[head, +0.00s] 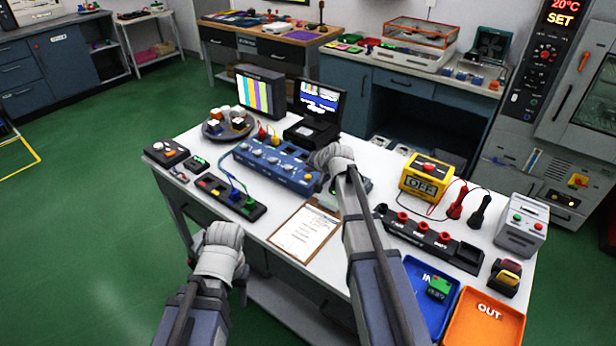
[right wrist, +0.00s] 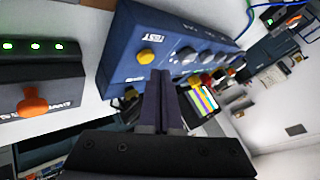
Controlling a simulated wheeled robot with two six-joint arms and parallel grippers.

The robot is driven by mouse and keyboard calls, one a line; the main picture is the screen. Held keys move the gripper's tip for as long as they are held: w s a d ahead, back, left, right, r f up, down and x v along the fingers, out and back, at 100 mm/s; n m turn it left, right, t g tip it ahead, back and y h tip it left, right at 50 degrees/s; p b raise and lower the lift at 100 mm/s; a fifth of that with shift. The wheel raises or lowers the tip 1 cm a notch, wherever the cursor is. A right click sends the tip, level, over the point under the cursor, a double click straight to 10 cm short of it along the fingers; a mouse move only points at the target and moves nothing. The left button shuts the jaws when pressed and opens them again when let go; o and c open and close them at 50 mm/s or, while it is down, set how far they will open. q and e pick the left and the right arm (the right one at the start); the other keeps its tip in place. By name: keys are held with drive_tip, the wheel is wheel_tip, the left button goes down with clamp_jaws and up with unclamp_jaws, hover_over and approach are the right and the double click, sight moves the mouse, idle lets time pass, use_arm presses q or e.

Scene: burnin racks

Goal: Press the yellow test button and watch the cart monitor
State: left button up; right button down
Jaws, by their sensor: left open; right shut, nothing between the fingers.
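A blue test box (head: 268,166) lies on the white bench with knobs along its top and a yellow button (head: 308,177) at its right end. In the right wrist view the yellow button (right wrist: 145,56) sits beside the word TEST. My right gripper (right wrist: 163,84) is shut and empty, its tips just beside the button with no clear contact. In the head view the right gripper (head: 323,160) is over the box's right end, its fingertips hidden. A monitor (head: 260,92) with colour bars and a smaller blue-screen display (head: 318,97) stand behind. My left gripper (head: 218,256) is open at the bench's front left.
A clipboard (head: 305,231) lies in front of the box. A yellow meter (head: 427,177), a black socket strip (head: 430,238), a blue tray (head: 415,272) and an orange tray (head: 484,322) are to the right. A black board (head: 230,197) with blue leads is left.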

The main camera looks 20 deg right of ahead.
drive_tip(key=shift+f+b, duration=0.45)
drive_tip(key=shift+f+b, duration=0.4)
drive_tip(key=shift+b, duration=0.05)
idle(0.7)
drive_tip(key=shift+r, duration=0.1)
drive_tip(key=shift+r+p, duration=0.8)
drive_tip(key=shift+p, duration=0.1)
wheel_tip(320, 180, up, 5)
drive_tip(key=p, duration=0.5)
